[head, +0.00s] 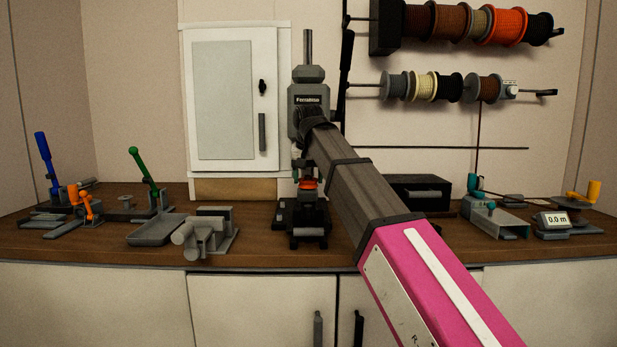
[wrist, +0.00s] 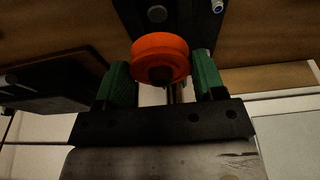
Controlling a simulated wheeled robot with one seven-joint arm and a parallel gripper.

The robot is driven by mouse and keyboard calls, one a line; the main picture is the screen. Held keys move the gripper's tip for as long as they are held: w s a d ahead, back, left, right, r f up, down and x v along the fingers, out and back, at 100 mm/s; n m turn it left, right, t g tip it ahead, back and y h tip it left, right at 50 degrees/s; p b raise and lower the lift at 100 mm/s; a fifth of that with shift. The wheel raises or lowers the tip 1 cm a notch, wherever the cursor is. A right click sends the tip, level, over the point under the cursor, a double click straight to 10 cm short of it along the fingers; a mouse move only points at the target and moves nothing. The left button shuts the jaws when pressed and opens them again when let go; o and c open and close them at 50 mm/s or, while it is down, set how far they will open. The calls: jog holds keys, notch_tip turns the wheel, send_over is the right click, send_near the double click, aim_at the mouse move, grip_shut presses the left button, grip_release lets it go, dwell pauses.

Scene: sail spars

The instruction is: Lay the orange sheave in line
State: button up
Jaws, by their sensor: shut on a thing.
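The orange sheave (wrist: 160,50) is a small orange disc with a dark centre, held between the green-padded fingers of my gripper (wrist: 163,82) in the wrist view. In the head view my gripper (head: 308,182) points down with the sheave (head: 309,184) at its tips. It is above a black fixture (head: 309,233) on the worktop's front middle. The sheave looks apart from the fixture, but the exact gap is hard to tell. The fixture's top is partly hidden by my gripper.
On the wooden worktop (head: 262,258), a grey tray (head: 152,231) and a grey block with cylinders (head: 205,233) stand left of the fixture. Levered clamps stand further left. A black box (head: 425,190) and a 0.0 m counter (head: 556,224) are to the right. Rope spools (head: 447,22) hang behind.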

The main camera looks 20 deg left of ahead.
aim_at(308, 206)
jog(key=shift+s+x, duration=0.2)
jog(key=shift+x, duration=0.65)
jog(key=shift+s+x, duration=0.2)
jog(key=shift+x, duration=0.65)
jog(key=shift+d+f, duration=0.1)
jog(key=shift+f, duration=1.25)
jog(key=o, duration=0.9)
jog(key=shift+c, duration=0.9)
jog(key=shift+r, duration=0.1)
jog(key=shift+w+a+v, duration=0.1)
jog(key=shift+w+v, duration=0.15)
jog(key=shift+v, duration=0.85)
jog(key=shift+w+a+v, duration=0.1)
jog(key=shift+w+v, duration=0.15)
jog(key=shift+v, duration=0.9)
jog(key=shift+w+a+v, duration=0.1)
jog(key=shift+w+v, duration=0.15)
jog(key=shift+v, duration=0.85)
jog(key=shift+d+r, duration=0.1)
jog(key=shift+r, duration=0.1)
